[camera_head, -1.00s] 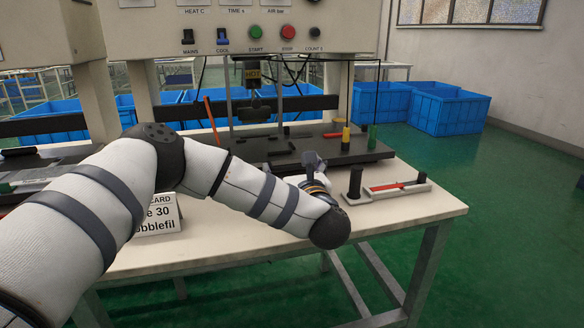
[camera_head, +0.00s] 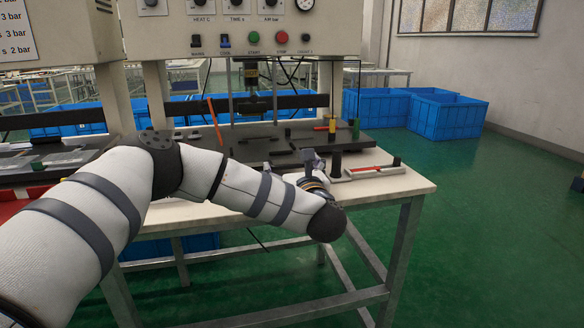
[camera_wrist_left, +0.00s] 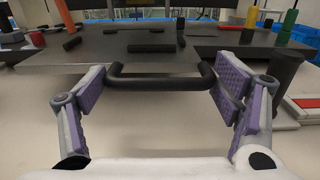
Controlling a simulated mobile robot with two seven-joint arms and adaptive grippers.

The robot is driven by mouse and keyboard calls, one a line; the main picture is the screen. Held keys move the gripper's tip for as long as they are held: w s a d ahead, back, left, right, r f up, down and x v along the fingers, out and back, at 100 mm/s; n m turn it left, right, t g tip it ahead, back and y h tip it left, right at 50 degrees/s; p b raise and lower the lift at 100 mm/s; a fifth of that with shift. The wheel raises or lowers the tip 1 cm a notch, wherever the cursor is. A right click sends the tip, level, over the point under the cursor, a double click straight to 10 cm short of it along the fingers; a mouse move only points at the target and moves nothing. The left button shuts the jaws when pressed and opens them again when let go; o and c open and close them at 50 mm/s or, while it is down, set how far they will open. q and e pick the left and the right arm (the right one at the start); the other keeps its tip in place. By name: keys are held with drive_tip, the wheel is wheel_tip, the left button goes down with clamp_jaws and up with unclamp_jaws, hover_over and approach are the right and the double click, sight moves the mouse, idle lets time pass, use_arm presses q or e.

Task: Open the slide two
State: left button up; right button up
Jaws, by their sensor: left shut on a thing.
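The slide is a flat dark plate (camera_head: 285,132) on the white table (camera_head: 400,186) below the press, and it also shows ahead in the left wrist view (camera_wrist_left: 150,62). A black U-shaped handle (camera_wrist_left: 155,83) sticks out from its near edge in the left wrist view. My left gripper (camera_head: 313,161) is at the table's front right; its purple-padded fingers (camera_wrist_left: 160,88) stand at both ends of the handle and hold it. In the head view my forearm and wrist hide the handle. I cannot tell how far out the slide is. My right gripper is not in view.
A black post (camera_head: 335,163) and a white tray with a red strip (camera_head: 375,170) stand close right of my gripper. Yellow and green posts (camera_head: 356,130) stand on the dark base. Blue crates (camera_head: 446,117) are on the floor behind.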

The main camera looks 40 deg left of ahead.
use_arm(q)
drive_tip(key=shift+d+r, duration=0.25)
drive_tip(key=shift+d, duration=0.05)
drive_tip(key=o, duration=1.2)
drive_tip(key=shift+w+a+f, duration=0.1)
drive_tip(key=shift+w+a, duration=0.05)
drive_tip(key=shift+a, duration=0.05)
drive_tip(key=shift+o, duration=1)
drive_tip(key=shift+w+a+f, duration=0.15)
drive_tip(key=shift+w+a, duration=0.05)
drive_tip(key=shift+d, duration=0.15)
drive_tip(key=shift+s, duration=0.1)
drive_tip(key=shift+s, duration=0.15)
drive_tip(key=v, duration=1.1)
drive_tip(key=shift+s+d, duration=0.25)
drive_tip(key=shift+d, duration=0.05)
